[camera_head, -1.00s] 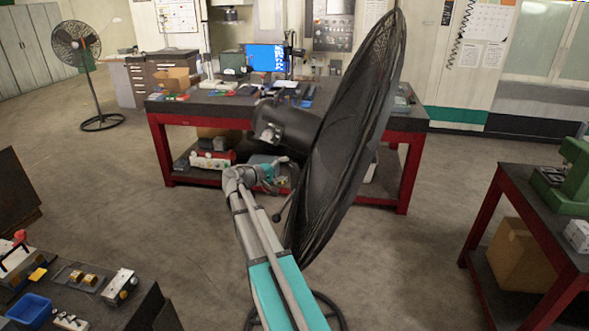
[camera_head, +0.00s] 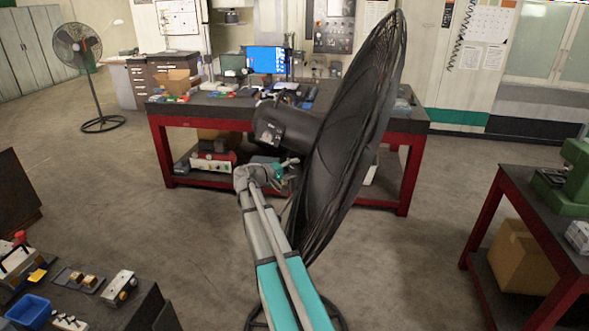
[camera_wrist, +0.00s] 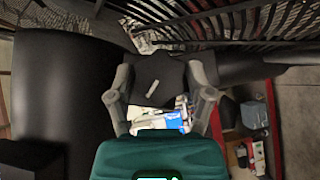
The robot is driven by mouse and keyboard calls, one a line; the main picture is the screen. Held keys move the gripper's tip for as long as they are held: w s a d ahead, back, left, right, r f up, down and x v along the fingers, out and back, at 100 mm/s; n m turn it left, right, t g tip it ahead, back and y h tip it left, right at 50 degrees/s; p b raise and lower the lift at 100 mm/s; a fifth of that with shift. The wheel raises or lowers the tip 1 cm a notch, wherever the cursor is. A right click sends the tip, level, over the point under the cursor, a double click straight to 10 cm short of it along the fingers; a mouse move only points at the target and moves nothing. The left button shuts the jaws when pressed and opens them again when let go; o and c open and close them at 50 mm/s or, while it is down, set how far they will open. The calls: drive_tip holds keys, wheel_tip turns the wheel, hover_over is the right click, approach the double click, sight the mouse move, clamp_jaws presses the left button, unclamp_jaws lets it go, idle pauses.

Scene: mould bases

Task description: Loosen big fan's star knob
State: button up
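The big fan (camera_head: 345,140) stands in front of me, its round cage edge-on and its black motor housing (camera_head: 290,124) on the left. My gripper (camera_head: 287,168) is just below the motor housing, left of the cage. In the wrist view, the housing (camera_wrist: 65,90) fills the left and cage bars cross the top. A dark angular piece with a pale mark, seemingly the star knob (camera_wrist: 158,78), lies between the fingertips of my gripper (camera_wrist: 160,76). The fingers are wide apart, one on each side; contact is not clear. The knob is not distinguishable in the head view.
A red-framed workbench (camera_head: 160,112) with a monitor stands behind the fan. A smaller fan (camera_head: 78,45) is far left. A red-framed table (camera_head: 520,200) with a green machine is at right. A bench with a blue bin (camera_head: 28,309) is at lower left. Open floor lies between.

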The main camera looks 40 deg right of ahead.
drive_tip(key=c, duration=0.4)
drive_tip(key=shift+d, duration=0.1)
drive_tip(key=shift+f+h+b, duration=0.2)
drive_tip(key=shift+h+b, duration=0.1)
drive_tip(key=shift+b, duration=0.3)
drive_tip(key=n+b, duration=0.1)
drive_tip(key=n+h+b, duration=0.1)
drive_tip(key=b, duration=0.1)
drive_tip(key=shift+f+h, duration=0.2)
drive_tip(key=shift+h, duration=0.1)
drive_tip(key=n+h+b, duration=0.2)
drive_tip(key=b, duration=0.1)
drive_tip(key=shift+s+n, duration=0.1)
drive_tip(key=shift+n, duration=0.3)
drive_tip(key=shift+r+n+t+h+b, duration=0.2)
drive_tip(key=shift+n+t+h+b, duration=0.25)
drive_tip(key=shift+n+b, duration=0.3)
